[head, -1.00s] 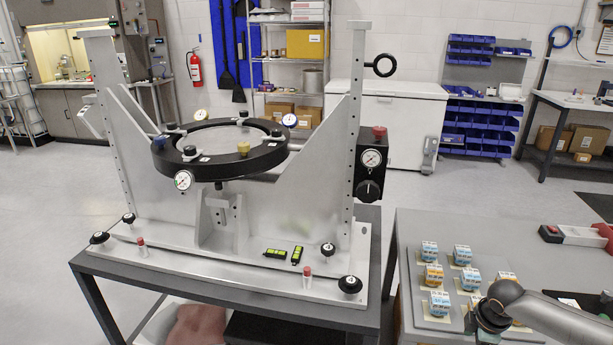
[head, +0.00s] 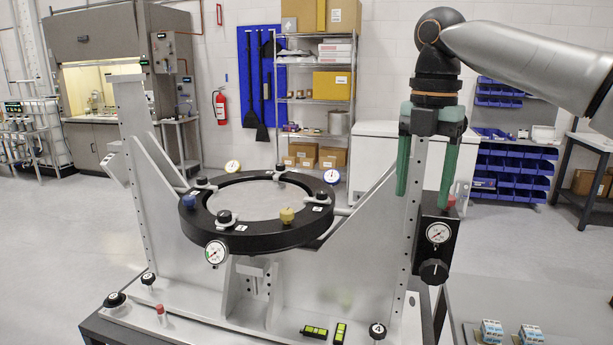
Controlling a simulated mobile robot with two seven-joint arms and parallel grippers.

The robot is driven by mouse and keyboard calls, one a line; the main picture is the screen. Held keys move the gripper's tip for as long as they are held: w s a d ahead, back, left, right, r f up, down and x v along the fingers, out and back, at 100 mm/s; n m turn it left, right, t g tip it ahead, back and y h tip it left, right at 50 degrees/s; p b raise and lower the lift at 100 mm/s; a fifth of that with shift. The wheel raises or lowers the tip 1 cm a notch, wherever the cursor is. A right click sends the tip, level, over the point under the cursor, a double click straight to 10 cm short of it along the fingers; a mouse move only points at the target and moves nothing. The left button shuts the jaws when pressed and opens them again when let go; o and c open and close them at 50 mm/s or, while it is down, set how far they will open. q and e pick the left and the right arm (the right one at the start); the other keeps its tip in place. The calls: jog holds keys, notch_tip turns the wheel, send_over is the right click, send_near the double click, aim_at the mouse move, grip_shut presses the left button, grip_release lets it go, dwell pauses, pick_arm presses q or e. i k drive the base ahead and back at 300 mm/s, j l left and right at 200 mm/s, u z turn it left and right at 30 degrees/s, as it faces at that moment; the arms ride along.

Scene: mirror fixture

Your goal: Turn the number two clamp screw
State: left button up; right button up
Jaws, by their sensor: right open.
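The mirror fixture (head: 180,292) stands on a dark table, with a round mirror (head: 262,204) in a black ring (head: 258,240). Several black clamp knobs sit around the ring: one at the front (head: 225,218), one at the right (head: 321,198), one at the back (head: 279,170) and one at the left (head: 201,183). The small white labels are too small to read. My right gripper (head: 424,195) is open and empty, its green fingers pointing down by the right upright, apart from the ring. My left gripper is out of view.
Tall uprights (head: 133,150) rise at both sides of the fixture. A black box with gauge and knob (head: 435,245) is on the right upright, below my right gripper. Dial gauges (head: 215,252) surround the ring. Green-yellow levels (head: 314,331) lie on the base.

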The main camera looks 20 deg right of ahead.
aim_at(321, 197)
jog(key=i, duration=1.05)
